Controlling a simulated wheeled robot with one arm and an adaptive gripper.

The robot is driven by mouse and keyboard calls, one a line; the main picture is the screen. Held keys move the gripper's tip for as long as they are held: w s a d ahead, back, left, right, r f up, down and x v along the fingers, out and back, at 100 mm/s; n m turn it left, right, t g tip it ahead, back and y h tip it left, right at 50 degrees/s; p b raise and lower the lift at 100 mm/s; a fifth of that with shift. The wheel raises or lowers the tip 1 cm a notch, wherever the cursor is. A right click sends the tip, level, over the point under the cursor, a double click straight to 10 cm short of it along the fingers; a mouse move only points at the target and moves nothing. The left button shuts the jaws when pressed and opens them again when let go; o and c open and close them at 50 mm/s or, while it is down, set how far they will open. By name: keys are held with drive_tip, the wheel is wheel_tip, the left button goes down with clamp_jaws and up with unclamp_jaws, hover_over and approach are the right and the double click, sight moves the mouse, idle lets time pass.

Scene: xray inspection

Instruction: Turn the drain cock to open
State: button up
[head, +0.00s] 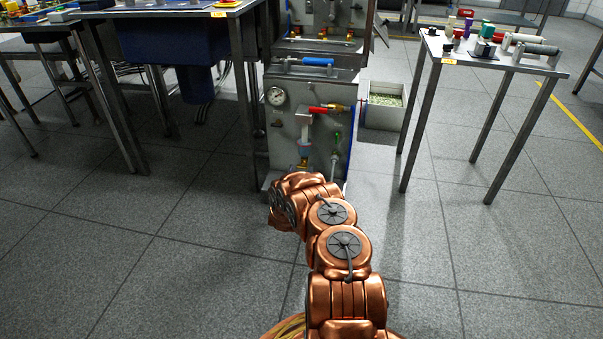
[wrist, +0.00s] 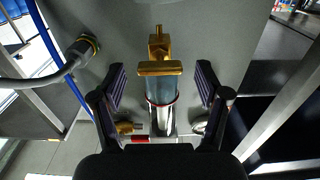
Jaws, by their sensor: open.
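In the wrist view a brass fitting with a flat crossbar (wrist: 160,68) sits on a grey metal panel, joined to a grey-blue cylinder with a red ring. It looks like the drain cock, though no label shows. My gripper (wrist: 160,72) is open, one dark finger on each side of the fitting, with a visible gap at both. Contact cannot be seen. In the head view a small brass part (head: 303,163) shows low on the cabinet front, just above the copper end of my arm. My fingers are hidden there.
In the wrist view a grey hose (wrist: 40,80) runs in at left. Tables (head: 440,75) stand to the right and left. The floor in front is clear.

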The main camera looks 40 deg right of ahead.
drive_tip(key=shift+w+d, duration=0.35)
drive_tip(key=shift+d, duration=0.1)
drive_tip(key=c, duration=1.2)
drive_tip(key=shift+o, duration=0.2)
